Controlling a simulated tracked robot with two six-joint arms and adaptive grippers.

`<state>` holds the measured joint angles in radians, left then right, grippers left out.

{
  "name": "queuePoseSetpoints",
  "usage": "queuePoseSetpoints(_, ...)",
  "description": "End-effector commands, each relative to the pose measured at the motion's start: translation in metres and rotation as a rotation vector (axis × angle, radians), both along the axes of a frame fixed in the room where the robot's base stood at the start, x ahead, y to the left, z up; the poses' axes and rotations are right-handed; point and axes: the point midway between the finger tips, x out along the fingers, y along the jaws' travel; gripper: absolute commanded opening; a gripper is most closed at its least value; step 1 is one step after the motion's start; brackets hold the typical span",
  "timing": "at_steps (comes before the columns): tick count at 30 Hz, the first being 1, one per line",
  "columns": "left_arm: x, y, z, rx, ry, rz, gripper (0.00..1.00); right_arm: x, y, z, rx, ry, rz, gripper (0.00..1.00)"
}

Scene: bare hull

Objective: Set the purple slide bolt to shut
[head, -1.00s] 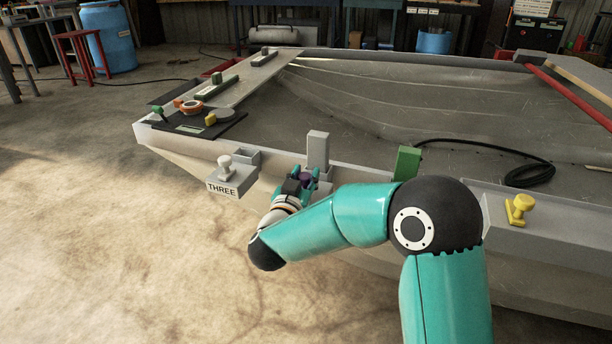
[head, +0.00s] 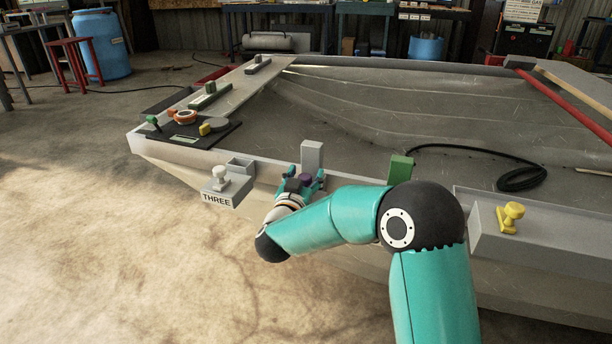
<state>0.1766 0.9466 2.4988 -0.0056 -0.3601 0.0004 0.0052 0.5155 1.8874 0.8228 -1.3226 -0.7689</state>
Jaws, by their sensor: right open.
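The purple slide bolt (head: 306,180) shows only as a small purple knob at the near side of the boat hull. The rest of the bolt is hidden behind my gripper and arm, so I cannot tell its position. My right gripper (head: 306,176) is open, with one teal finger on each side of the purple knob. I cannot tell whether the fingers touch it. My left gripper is not in view.
A grey upright block (head: 312,155) stands just behind the gripper, and a green block (head: 400,169) is to its right. A grey box marked THREE (head: 222,190) with a pale knob is to the left. A yellow handle (head: 510,217) sits at the right.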

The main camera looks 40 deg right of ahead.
Motion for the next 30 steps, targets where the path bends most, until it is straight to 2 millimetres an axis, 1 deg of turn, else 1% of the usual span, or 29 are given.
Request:
queuePoseSetpoints(4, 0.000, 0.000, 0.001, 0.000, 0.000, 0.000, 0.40, -0.003, 0.004, 0.000, 0.002, 0.001, 0.001, 0.59)
queuePoseSetpoints(8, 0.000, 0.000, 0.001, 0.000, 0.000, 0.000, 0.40, -0.011, 0.016, -0.001, 0.001, 0.002, 0.003, 0.59)
queuePoseSetpoints(18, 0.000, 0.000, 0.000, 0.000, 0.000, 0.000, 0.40, -0.054, 0.066, -0.001, 0.000, 0.001, 0.005, 0.59)
queuePoseSetpoints(21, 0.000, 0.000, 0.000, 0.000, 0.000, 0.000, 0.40, -0.064, 0.078, -0.001, 0.001, 0.001, 0.005, 0.59)
queuePoseSetpoints(25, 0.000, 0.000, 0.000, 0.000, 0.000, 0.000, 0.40, -0.073, 0.088, -0.001, 0.000, 0.000, 0.003, 0.59)
queuePoseSetpoints(30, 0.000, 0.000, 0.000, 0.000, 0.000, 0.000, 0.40, -0.077, 0.091, -0.001, -0.001, 0.001, 0.000, 0.59)
